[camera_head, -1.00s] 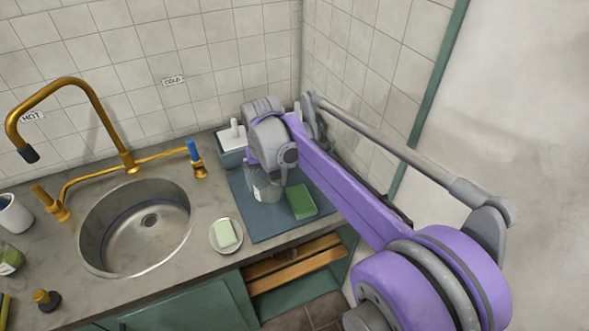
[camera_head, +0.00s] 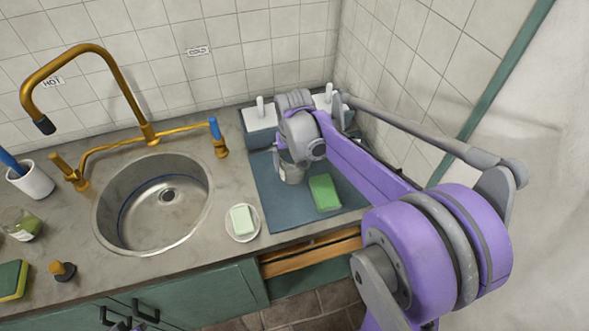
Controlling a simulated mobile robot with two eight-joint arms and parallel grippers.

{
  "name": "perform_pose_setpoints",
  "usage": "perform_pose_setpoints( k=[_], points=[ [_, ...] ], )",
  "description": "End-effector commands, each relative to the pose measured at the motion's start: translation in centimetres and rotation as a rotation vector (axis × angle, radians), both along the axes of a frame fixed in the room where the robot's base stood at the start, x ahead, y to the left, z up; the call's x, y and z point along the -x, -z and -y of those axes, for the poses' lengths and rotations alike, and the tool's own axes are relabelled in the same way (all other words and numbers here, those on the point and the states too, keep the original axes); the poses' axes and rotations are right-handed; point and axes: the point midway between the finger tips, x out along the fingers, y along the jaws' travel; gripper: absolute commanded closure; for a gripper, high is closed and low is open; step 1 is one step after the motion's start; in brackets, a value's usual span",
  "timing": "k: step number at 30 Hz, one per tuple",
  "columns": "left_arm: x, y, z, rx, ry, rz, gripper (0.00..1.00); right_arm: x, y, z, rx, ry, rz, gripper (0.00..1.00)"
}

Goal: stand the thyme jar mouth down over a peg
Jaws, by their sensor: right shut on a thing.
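My right gripper (camera_head: 293,158) is shut on a clear glass jar (camera_head: 291,174) and holds it over the blue mat. The jar's label cannot be read, and the gripper hides its upper part. I cannot tell which way its mouth faces or whether it touches the mat. Two white pegs stand on the white-topped block at the back of the mat: the left peg (camera_head: 261,106) is bare, left of and behind the gripper. The right peg (camera_head: 328,91) is behind the gripper, partly hidden. My left gripper is not clearly in view.
The blue mat (camera_head: 275,208) bears a green sponge (camera_head: 324,192) right of the jar. A soap dish (camera_head: 242,235) lies left of the mat, beside the sink (camera_head: 108,205). Another jar with green contents (camera_head: 20,226) stands far left.

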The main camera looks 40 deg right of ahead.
Motion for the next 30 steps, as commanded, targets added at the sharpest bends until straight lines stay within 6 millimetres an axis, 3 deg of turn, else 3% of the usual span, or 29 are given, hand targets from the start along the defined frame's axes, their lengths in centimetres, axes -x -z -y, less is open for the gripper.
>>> perform_pose_setpoints(
  k=[6, 18, 19, 20, 30],
  points=[
    [0.1, 0.3, 0.0, 0.0, 0.0, -0.002, 1.0, 0.0, 2.9, 0.0, 0.0, 0.0, 0.0, 1.0],
    [0.2, 0.6, 0.0, 0.0, 0.0, -0.004, 1.0, 0.0, 3.5, 0.0, 0.0, 0.0, -0.001, 1.0],
    [0.2, 0.6, 0.0, 0.0, 0.0, -0.004, 1.0, 0.0, 3.4, 0.0, 0.0, 0.0, 0.0, 0.05],
    [0.2, 0.6, 0.0, 0.0, 0.0, -0.004, 1.0, 0.0, 3.4, 0.0, 0.0, 0.0, 0.0, 0.0],
    [0.0, 0.1, 0.0, 0.0, 0.0, -0.001, 1.0, 0.0, 2.6, 0.0, 0.0, 0.0, 0.001, 0.0]
  ],
)
